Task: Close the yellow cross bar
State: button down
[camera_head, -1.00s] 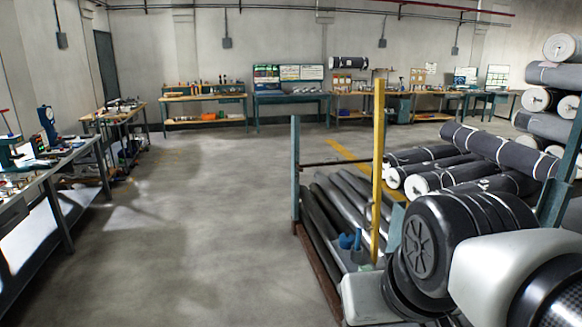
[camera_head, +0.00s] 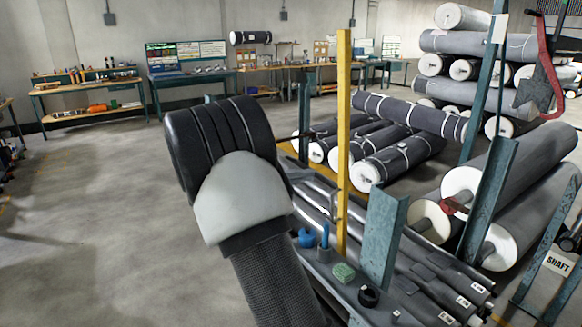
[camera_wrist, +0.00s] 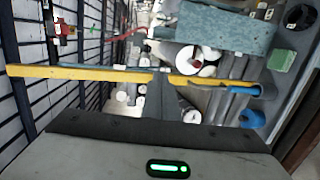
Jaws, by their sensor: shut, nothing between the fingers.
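The yellow cross bar (camera_head: 343,140) stands upright in the head view, at the rack of grey rolls right of my arm. Its lower end is near a blue fitting (camera_head: 324,237) and a green block (camera_head: 343,272). In the wrist view the yellow bar (camera_wrist: 80,74) runs across the picture from left to right. My gripper (camera_wrist: 158,82) is shut and empty; its dark fingers overlap the middle of the bar in the wrist view. I cannot tell whether they touch it. In the head view my arm hides the gripper.
A teal post (camera_head: 382,240) stands just right of the bar. Long dark shafts (camera_head: 440,295) lie in the rack. Large grey rolls (camera_head: 545,170) are stacked at the right, with more rolls (camera_head: 400,150) behind. The floor (camera_head: 90,220) at the left is clear.

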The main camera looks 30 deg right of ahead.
aim_at(341, 156)
jog(key=w+f+t+h, duration=0.1)
jog(key=w+f+h, duration=0.1)
jog(key=w, duration=0.2)
jog(key=shift+n+t, duration=0.3)
jog(key=shift+n, duration=0.2)
jog(key=d, duration=0.4)
jog(key=w+d+r, duration=0.1)
jog(key=d, duration=0.4)
jog(key=d+p, duration=0.1)
jog(key=d, duration=0.3)
jog(key=shift+w+d+r, duration=0.15)
jog(key=shift+w+r, duration=0.05)
jog(key=shift+w, duration=0.15)
